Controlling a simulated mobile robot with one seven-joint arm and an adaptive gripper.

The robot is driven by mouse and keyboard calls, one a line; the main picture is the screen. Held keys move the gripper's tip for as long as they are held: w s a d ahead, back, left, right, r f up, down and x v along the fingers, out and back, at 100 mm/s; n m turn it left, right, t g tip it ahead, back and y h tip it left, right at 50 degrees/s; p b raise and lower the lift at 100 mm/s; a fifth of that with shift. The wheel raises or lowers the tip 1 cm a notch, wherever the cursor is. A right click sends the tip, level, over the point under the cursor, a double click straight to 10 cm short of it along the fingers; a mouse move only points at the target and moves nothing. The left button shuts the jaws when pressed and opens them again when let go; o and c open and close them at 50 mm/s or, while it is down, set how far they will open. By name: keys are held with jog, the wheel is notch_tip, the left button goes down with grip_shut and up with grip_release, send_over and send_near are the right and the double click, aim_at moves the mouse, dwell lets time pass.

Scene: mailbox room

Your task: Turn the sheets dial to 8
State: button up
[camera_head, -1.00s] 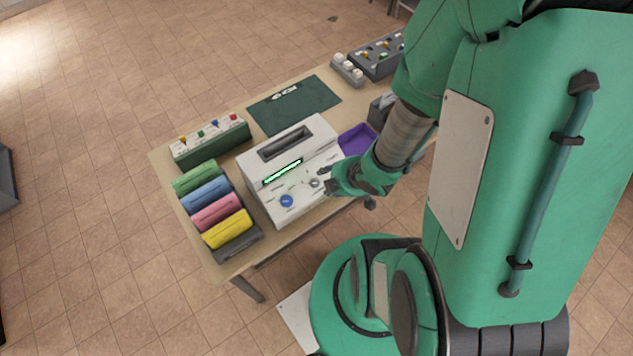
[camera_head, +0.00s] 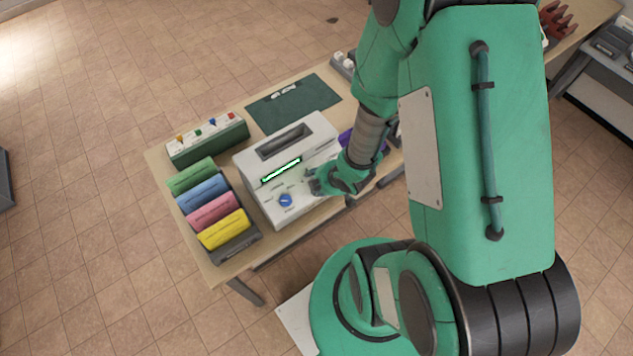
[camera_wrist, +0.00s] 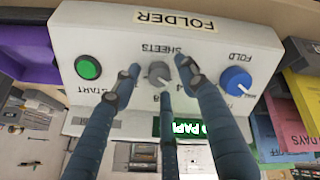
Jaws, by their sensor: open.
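The white folder machine (camera_head: 325,150) stands on the table; its label FOLDER shows upside down in the wrist view (camera_wrist: 110,35). The grey sheets dial (camera_wrist: 158,73) sits mid-panel beside the word SHEETS, with small numbers around it. Its pointer setting is too small to read. My gripper (camera_wrist: 158,72) is open, with one finger on each side of the dial and a third finger at its lower edge in the picture. I cannot tell whether the fingers touch it. In the head view my gripper (camera_head: 309,180) covers the dial.
A blue FOLD dial (camera_wrist: 236,80) and a green START button (camera_wrist: 88,68) flank the sheets dial. A lit green display (camera_head: 282,169) is on the machine. Coloured bundles (camera_head: 212,215) lie at its left, a purple tray (camera_head: 346,138) at its right.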

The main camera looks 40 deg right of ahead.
jog(key=shift+w+f, duration=0.1)
jog(key=shift+f, duration=0.05)
grip_shut()
jog(key=shift+m+p, duration=0.3)
jog(key=shift+m, duration=0.2)
jog(key=m+p, duration=0.2)
jog(key=m, duration=0.2)
jog(key=shift+d, duration=0.1)
jog(key=m+p, duration=0.1)
jog(key=m, duration=0.2)
jog(key=m+p, duration=0.1)
jog(key=m, duration=0.2)
jog(key=shift+w+d+m+t+y, duration=0.1)
jog(key=shift+w+m+t+y, duration=0.05)
jog(key=shift+m+t+y, duration=0.15)
dwell(0.5)
